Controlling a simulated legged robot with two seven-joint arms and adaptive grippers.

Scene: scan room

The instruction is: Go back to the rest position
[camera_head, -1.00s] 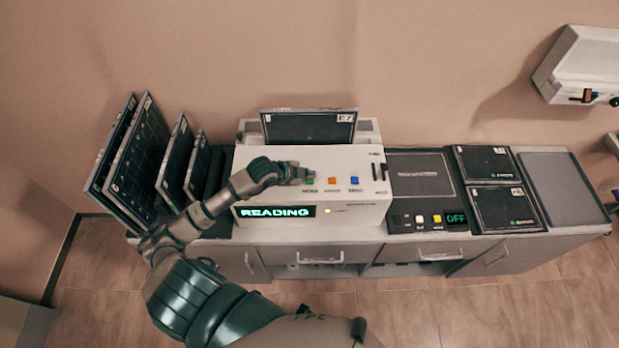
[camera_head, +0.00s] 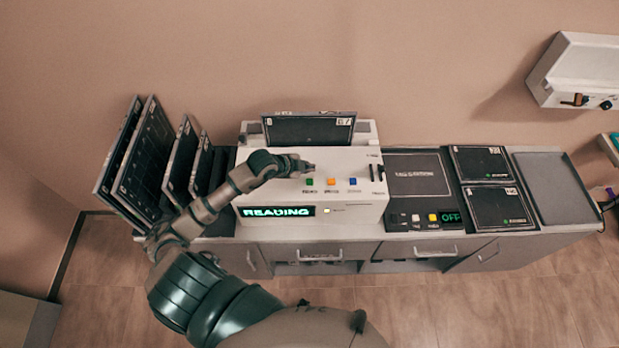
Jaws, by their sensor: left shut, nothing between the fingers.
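My left gripper (camera_head: 305,168) is shut and empty. It hangs over the top of the white reader machine (camera_head: 352,208), just behind its green button (camera_head: 309,182). The orange button (camera_head: 331,182) and blue button (camera_head: 352,182) are to its right, uncovered. The machine's display (camera_head: 278,211) reads "READING" in green letters. A dark cassette panel (camera_head: 308,128) stands in the slot at the machine's back. My left arm comes in from the lower left across the counter's front. My right gripper is not in view.
Several dark panels (camera_head: 148,160) lean in a rack at the counter's left. Right of the machine are a flat pad (camera_head: 418,172) with an "OFF" display (camera_head: 450,217), two dark panels (camera_head: 482,163) and a bare grey tray (camera_head: 556,188). A white box (camera_head: 585,68) hangs on the wall.

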